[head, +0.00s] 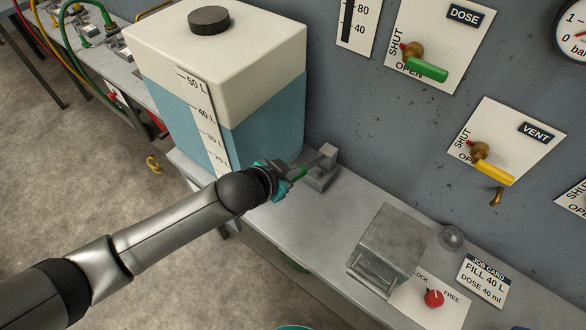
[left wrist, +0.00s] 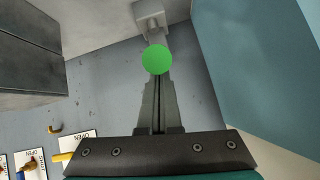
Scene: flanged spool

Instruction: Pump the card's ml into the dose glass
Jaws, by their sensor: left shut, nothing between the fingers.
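The job card (head: 483,282) reads "FILL 40 L, DOSE 40 ml". A small clear glass piece (head: 452,238), perhaps the dose glass, stands on the bench behind a metal box; its contents cannot be made out. A grey block (head: 322,172) with a green knob (head: 302,172) sits on the bench beside the tank. My left gripper (head: 294,175) is at this knob, its fingers shut and empty. My right gripper is out of view.
The white and blue tank (head: 270,90) stands left of the block. The metal box (head: 390,245) and a red LOCK/FREE knob (head: 433,298) are at the right. The wall carries the green DOSE handle (head: 426,69) and yellow VENT handle (head: 493,172). The bench between block and box is clear.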

